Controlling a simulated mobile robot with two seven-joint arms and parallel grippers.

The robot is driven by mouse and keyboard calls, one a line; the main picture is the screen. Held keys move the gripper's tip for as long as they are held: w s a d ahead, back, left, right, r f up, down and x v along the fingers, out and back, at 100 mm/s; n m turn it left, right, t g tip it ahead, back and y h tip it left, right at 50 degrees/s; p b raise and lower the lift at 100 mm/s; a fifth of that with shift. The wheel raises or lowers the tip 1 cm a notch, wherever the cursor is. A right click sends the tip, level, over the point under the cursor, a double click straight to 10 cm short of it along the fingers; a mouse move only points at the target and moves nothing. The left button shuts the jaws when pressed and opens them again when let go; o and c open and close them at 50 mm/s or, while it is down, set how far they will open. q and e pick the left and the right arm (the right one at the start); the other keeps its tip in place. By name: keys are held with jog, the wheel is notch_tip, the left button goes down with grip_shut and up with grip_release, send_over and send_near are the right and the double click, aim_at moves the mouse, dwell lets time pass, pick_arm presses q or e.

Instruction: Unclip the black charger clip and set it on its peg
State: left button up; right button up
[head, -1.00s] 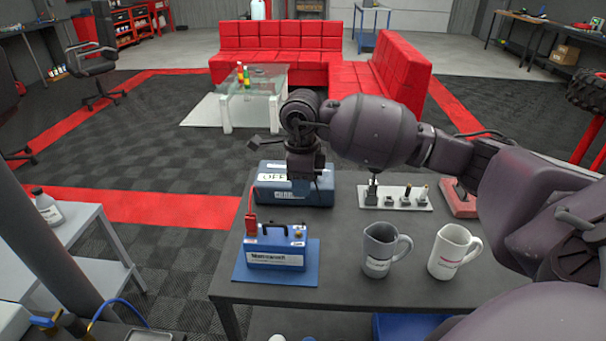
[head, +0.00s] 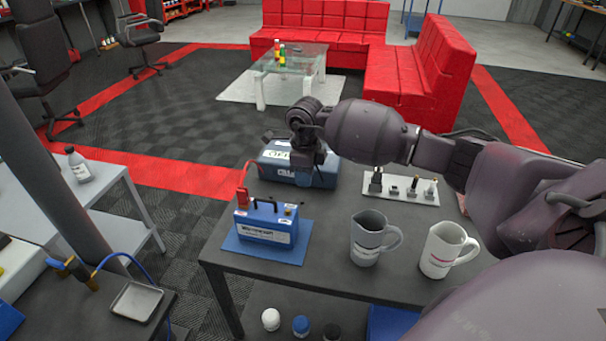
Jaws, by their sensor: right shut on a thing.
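My right gripper (head: 306,158) points down at the front of the blue charger box (head: 270,163), at the back of the dark table. It is shut on a small dark thing, taken as the black charger clip; the grip is mostly hidden and dark against dark. The blue battery (head: 266,224) stands on a blue mat (head: 240,246). A red clip (head: 242,198) sits on its left terminal. The right terminal (head: 289,209) looks bare. A white strip (head: 403,196) behind the mugs carries several small posts, with a taller dark one (head: 376,182) at its left end. My left gripper is out of view.
A grey mug (head: 366,240) and a white mug (head: 440,252) stand on the table's front right, below my right arm. A side table with a bottle (head: 79,165) is at left. A metal tray (head: 137,301) lies lower left. Free tabletop lies between battery and strip.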

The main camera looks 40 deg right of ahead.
aim_at(304, 204)
jog(key=shift+w+d+f, duration=0.1)
jog(key=shift+w+d, duration=0.15)
jog(key=shift+w, duration=0.1)
jog(key=shift+f, duration=0.1)
jog(key=shift+w+a+f, duration=0.1)
jog(key=shift+f, duration=0.25)
jog(key=shift+f+b, duration=0.8)
jog(key=shift+f, duration=0.75)
jog(key=shift+f+b, duration=0.5)
jog(key=shift+f, duration=0.65)
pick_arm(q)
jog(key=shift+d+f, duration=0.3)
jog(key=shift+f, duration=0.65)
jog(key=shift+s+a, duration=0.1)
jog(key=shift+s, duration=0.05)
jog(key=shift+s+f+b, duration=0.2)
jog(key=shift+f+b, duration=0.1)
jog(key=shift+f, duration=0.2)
pick_arm(e)
jog(key=shift+f, duration=0.8)
